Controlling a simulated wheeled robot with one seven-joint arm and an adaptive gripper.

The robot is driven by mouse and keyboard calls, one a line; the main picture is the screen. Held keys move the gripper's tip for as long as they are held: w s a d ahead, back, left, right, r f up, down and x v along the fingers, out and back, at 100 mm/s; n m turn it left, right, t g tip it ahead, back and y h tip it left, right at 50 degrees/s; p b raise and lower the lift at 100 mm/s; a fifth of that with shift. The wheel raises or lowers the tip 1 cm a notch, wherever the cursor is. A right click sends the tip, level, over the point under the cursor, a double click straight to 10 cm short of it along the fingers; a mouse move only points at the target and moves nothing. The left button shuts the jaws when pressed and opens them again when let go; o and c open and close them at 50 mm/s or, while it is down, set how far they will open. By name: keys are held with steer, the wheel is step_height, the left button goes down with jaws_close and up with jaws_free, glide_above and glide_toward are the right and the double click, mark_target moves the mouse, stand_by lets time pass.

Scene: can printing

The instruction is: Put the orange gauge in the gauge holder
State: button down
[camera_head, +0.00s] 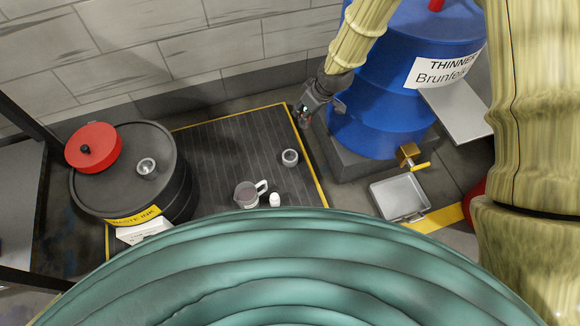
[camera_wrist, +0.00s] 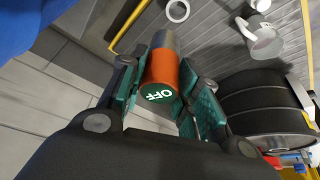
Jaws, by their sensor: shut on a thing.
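My gripper (camera_wrist: 163,80) is shut on the orange gauge (camera_wrist: 172,72), an orange cylinder with a grey far part and a green end marked "OFF". In the head view my gripper (camera_head: 308,108) hangs beside the blue drum, near the mat's far right corner; the gauge is too small to make out there. A small round pale cup with an open top (camera_head: 289,157) stands on the mat and may be the gauge holder; I cannot be sure. It also shows in the wrist view (camera_wrist: 178,11), apart from the gauge.
A jug (camera_head: 246,195) and a small white item (camera_head: 275,200) stand on the dark mat (camera_head: 225,150). A black waste-ink drum (camera_head: 180,190) is at left. The blue thinner drum (camera_head: 370,125) stands right, with a tap (camera_head: 410,155) above a metal tray (camera_head: 399,198). The mat's far part is clear.

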steer(key=w+a+f+n+g+b, duration=0.1)
steer(key=a+f+n+b, duration=0.15)
steer(key=f, duration=0.45)
steer(key=a+f+n+b, duration=0.1)
steer(key=a+f+b, duration=0.1)
steer(key=f+b, duration=0.35)
steer(key=b, duration=0.4)
glide_above(290, 160)
steer(key=shift+y, duration=0.4)
step_height(290, 160, down, 12)
steer(key=shift+r, duration=0.25)
steer(key=c, duration=1)
jaws_free()
steer(key=shift+c, duration=0.2)
steer(key=p+v, duration=0.7)
steer(key=v, duration=0.5)
